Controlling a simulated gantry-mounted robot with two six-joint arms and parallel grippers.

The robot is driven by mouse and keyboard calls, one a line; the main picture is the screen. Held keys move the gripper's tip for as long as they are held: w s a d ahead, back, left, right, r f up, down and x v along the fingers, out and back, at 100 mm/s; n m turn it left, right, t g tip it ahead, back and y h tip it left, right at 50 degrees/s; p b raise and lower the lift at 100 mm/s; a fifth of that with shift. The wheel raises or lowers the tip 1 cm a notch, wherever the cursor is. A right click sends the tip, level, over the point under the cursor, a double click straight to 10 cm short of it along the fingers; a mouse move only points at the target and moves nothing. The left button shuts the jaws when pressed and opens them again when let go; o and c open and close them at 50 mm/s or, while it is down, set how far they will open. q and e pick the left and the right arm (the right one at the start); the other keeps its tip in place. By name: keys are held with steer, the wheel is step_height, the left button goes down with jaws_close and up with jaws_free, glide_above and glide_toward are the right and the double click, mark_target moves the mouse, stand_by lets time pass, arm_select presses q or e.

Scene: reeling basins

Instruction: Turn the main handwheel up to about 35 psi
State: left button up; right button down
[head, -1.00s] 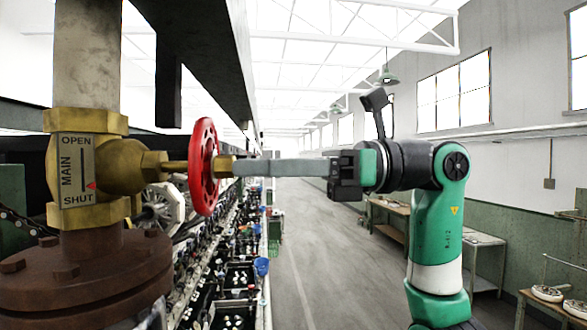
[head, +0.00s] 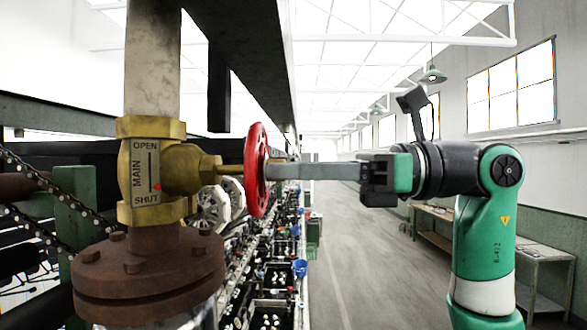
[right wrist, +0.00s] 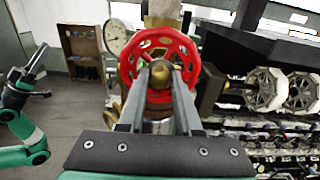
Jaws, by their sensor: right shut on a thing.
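The red main handwheel (head: 256,170) stands upright on a brass stem at the right of the brass valve body (head: 180,170). A plate (head: 146,172) on the body reads OPEN, MAIN, SHUT, with a red pointer nearer SHUT. My right gripper (head: 272,171) reaches the wheel's hub from the right. In the right wrist view its two fingers (right wrist: 160,82) straddle the wheel's brass centre, closed on it, with the red rim (right wrist: 128,68) around them. A round white gauge (right wrist: 117,37) stands behind left of the wheel there; its reading is too small to tell. My left gripper cannot be made out.
A rusty flange (head: 148,270) sits below the valve. A dark beam (head: 240,60) runs overhead. A long row of reeling basins (head: 265,280) recedes beside the wheel. The aisle (head: 370,240) is clear, with tables (head: 540,258) along the right wall.

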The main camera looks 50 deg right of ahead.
steer(key=n+p, duration=0.7)
steer(key=n, duration=2.1)
steer(key=shift+n, duration=0.3)
steer(key=c, duration=0.7)
jaws_free()
